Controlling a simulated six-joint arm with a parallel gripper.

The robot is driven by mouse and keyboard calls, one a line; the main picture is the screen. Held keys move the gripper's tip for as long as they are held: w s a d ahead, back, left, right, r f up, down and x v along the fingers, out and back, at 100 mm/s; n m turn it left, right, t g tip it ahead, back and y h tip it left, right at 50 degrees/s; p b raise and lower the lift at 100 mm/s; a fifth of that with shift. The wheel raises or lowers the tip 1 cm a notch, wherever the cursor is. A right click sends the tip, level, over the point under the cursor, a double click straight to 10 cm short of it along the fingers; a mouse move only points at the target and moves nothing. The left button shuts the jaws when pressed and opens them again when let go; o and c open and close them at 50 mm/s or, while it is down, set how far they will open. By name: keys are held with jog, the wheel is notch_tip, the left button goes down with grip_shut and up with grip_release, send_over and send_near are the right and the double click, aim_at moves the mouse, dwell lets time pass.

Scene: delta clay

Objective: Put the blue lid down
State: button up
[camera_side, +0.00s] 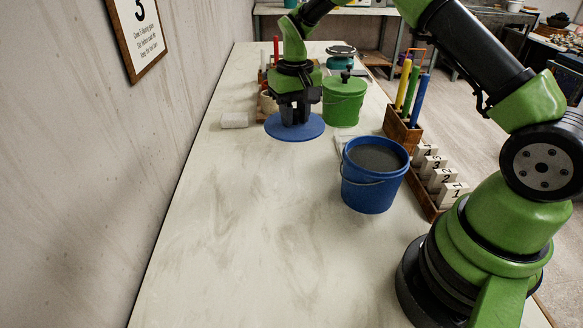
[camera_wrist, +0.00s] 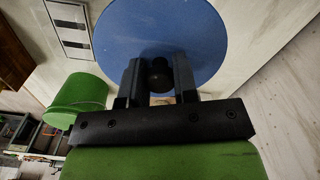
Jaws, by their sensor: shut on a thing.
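The blue lid (camera_side: 280,131) is a flat round disc, low over the table or on it; I cannot tell if it touches. It also fills the upper middle of the wrist view (camera_wrist: 160,30). My gripper (camera_side: 295,118) is above the lid's centre, shut on its dark round knob (camera_wrist: 160,75). In the wrist view the two fingers of my gripper (camera_wrist: 158,80) stand on either side of the knob. The blue bucket (camera_side: 370,185) stands uncovered nearer the camera, filled with grey material, its wire handle hanging down.
A lidded green bucket (camera_side: 343,103) stands just right of the lid. A white block (camera_side: 234,120) lies to its left. A wooden rack (camera_side: 402,130) with coloured tubes and numbered cards (camera_side: 440,178) line the right edge. The table front (camera_side: 230,240) is clear.

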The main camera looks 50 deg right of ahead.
aim_at(291, 168)
jog(key=f, duration=1)
jog(key=shift+w+a+f, duration=0.2)
jog(key=shift+w+f, duration=0.15)
jog(key=o, duration=0.9)
jog(key=shift+f, duration=0.1)
